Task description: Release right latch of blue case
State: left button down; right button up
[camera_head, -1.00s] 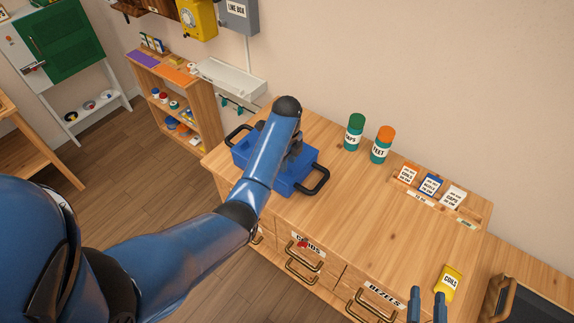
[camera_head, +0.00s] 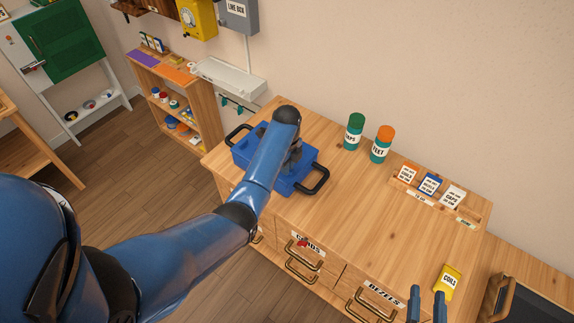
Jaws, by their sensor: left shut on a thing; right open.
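The blue case (camera_head: 303,170) lies on the wooden cabinet top, with a black handle at its left and right ends. My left arm reaches across it and hides much of its middle. My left gripper (camera_head: 291,160) is low over the right half of the case, mostly hidden behind its own wrist. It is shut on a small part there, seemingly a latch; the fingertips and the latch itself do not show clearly. My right gripper (camera_head: 427,303) is open and empty at the bottom edge, near the cabinet's front right, left of a yellow packet.
A green-capped jar (camera_head: 354,132) and an orange-capped jar (camera_head: 381,144) stand behind and right of the case. A wooden card tray (camera_head: 438,208) lies further right, and the yellow packet (camera_head: 449,282) near the front. The cabinet top between case and tray is clear.

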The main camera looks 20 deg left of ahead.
pick_arm(q)
jog(key=shift+r+n, duration=0.1)
jog(key=shift+n, duration=0.3)
jog(key=n+p, duration=0.1)
jog(key=n, duration=0.2)
jog(key=n+p, duration=0.1)
jog(key=n, duration=0.3)
jog(key=shift+n+p, duration=0.3)
jog(key=shift+p, duration=0.05)
jog(key=n+p, duration=0.1)
jog(key=n, duration=0.8)
jog(key=shift+n, duration=0.4)
jog(key=c, duration=1.2)
grip_release()
jog(key=shift+o, duration=0.2)
